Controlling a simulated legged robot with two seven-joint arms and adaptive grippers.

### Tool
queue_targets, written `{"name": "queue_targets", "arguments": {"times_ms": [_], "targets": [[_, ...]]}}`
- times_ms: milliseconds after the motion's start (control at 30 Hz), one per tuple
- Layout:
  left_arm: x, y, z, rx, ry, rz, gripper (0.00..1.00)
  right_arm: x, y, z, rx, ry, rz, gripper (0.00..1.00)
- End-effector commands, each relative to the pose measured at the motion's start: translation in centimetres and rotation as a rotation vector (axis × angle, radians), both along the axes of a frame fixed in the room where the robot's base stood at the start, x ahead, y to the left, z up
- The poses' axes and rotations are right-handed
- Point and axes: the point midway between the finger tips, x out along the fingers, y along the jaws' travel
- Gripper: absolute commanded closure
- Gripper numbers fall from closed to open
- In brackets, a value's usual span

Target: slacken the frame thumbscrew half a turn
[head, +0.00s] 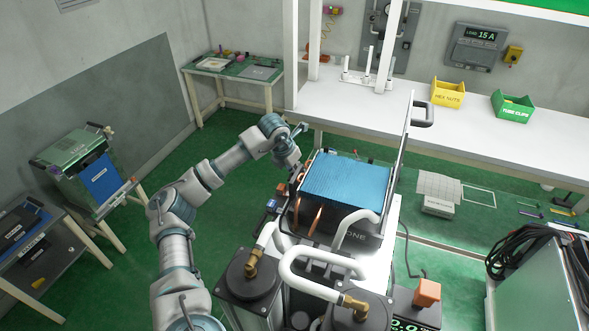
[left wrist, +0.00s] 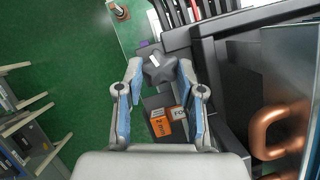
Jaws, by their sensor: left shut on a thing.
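The frame thumbscrew (left wrist: 160,71) is a dark star-shaped knob with a pale pointer mark, seen in the left wrist view at the edge of a dark frame. My left gripper (left wrist: 159,67) is shut on it, one blue-padded finger on each side. In the head view my left gripper (head: 295,168) is at the left side of the unit with the blue finned top (head: 346,180); the thumbscrew cannot be made out there. My right gripper is not in view.
Orange and white labels (left wrist: 160,125) sit just below the knob in the wrist view. Copper pipes (left wrist: 275,130) are to the right. White hoses (head: 310,275) and dark canisters (head: 250,283) stand in front of the unit. Green floor (head: 140,250) is free on the left.

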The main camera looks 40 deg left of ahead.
Motion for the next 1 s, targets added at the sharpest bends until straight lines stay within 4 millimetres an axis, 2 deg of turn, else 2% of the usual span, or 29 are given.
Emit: {"name": "queue_targets", "arguments": {"times_ms": [67, 100, 200, 733, 867, 1000], "targets": [[0.12, 0.23, 0.39, 0.002, -0.011, 0.004, 0.97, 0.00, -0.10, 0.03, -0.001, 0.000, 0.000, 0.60], [0.12, 0.23, 0.39, 0.002, -0.011, 0.004, 0.60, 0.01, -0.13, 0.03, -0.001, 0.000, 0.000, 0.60], [0.10, 0.21, 0.33, 0.003, -0.009, 0.003, 0.37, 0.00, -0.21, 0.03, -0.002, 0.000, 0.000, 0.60], [-0.03, -0.11, 0.14, 0.001, -0.001, -0.019, 0.37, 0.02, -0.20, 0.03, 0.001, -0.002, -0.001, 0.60], [-0.03, 0.02, 0.16, 0.002, 0.000, -0.101, 0.37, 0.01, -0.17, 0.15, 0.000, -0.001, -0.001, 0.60], [0.04, 0.26, 0.18, 0.000, 0.000, -0.262, 0.37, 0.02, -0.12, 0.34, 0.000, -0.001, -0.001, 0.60]]}}
